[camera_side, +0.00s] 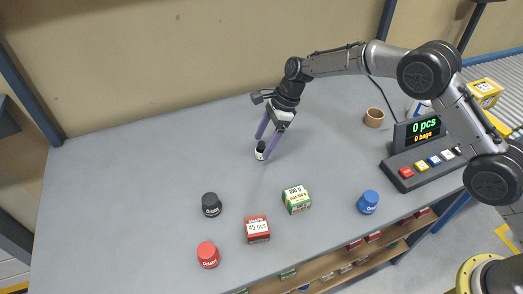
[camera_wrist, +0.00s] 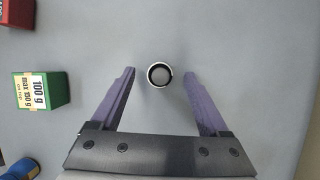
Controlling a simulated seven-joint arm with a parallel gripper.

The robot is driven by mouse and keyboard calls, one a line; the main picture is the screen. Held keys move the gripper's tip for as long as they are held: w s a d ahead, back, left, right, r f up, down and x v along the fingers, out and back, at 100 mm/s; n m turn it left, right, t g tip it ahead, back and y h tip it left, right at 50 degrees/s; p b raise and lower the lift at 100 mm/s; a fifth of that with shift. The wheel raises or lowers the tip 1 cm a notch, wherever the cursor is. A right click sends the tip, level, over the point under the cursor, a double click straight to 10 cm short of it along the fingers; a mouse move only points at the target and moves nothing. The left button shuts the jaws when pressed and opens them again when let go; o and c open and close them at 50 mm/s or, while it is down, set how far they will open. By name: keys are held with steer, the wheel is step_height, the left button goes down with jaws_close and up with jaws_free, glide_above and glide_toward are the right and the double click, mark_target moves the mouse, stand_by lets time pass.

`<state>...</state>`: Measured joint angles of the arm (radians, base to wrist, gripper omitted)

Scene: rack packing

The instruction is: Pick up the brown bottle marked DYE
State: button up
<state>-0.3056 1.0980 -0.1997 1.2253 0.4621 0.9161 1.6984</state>
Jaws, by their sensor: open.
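I see no bottle that is clearly brown or that shows the word DYE. A small round black-and-white container (camera_side: 260,152) stands upright on the grey table under my gripper (camera_side: 262,147). In the wrist view the container (camera_wrist: 160,75) appears from above as a pale ring with a dark inside edge and a grey centre. My gripper (camera_wrist: 159,72) is open, with one purple finger on each side of the container and a gap to both. The fingers partly cover the container in the side view, and no label on it is readable.
A black jar (camera_side: 211,205), red jar (camera_side: 208,256), blue jar (camera_side: 368,202), red box (camera_side: 257,230) and green box (camera_side: 297,200) stand towards the front. A tape roll (camera_side: 374,118) and a display (camera_side: 424,130) with buttons are at right. The table's left is clear.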

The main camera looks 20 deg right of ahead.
steer(key=shift+x, duration=1.2)
jaws_close()
